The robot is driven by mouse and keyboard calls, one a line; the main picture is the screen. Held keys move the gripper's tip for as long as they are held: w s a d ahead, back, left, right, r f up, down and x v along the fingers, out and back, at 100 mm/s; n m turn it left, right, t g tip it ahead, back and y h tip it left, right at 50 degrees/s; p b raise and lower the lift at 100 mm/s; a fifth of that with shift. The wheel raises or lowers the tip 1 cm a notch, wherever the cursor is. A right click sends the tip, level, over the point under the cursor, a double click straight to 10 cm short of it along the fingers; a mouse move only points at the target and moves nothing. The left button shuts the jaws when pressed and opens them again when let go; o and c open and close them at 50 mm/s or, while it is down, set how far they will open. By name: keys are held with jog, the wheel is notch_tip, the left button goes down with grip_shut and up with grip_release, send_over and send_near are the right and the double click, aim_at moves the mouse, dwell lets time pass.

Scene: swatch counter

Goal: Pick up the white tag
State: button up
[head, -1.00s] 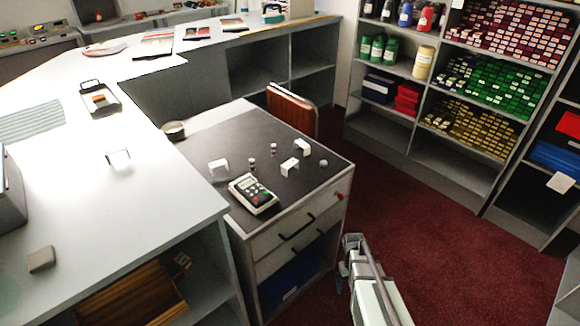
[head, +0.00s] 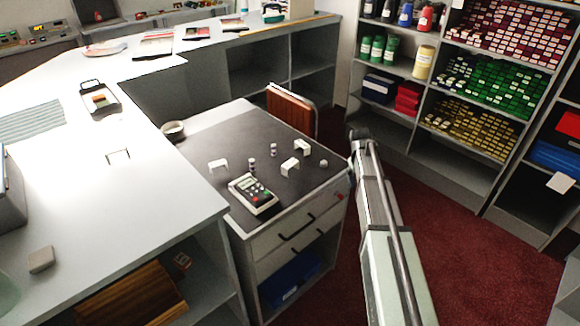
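I cannot tell for sure which piece is the white tag. A flat white card (head: 561,182) sits at the front of the right-hand shelf. Small white folded pieces stand on the dark desk top: one at the left (head: 218,164), one in the middle (head: 289,166) and one just behind it (head: 302,145). A thin white frame-like piece (head: 119,156) is on the white counter. My arm reaches up from the bottom, right of the desk. The dark end of my gripper (head: 358,133) is beyond the desk's right corner, apart from these pieces; its fingers cannot be made out.
A calculator-like device (head: 253,193), two small vials and a round dish (head: 173,131) are on the desk (head: 240,125). Stocked shelves (head: 470,175) line the right. Red carpet (head: 450,240) is open between desk and shelves.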

jog(key=w+r, duration=0.3)
jog(key=r, duration=0.3)
notch_tip(320, 180, up, 11)
jog(key=n+g+y, duration=0.2)
jog(key=n+y, duration=0.1)
jog(key=n, duration=0.4)
send_over(290, 163)
notch_tip(290, 163, down, 8)
jog(key=shift+w+f, duration=0.1)
jog(key=shift+w, duration=0.05)
jog(key=shift+s+f, duration=0.2)
jog(key=shift+f, duration=2.4)
jog(key=shift+c, duration=0.3)
jog(key=c, duration=1)
jog(key=shift+o, duration=0.2)
jog(key=shift+r, duration=0.1)
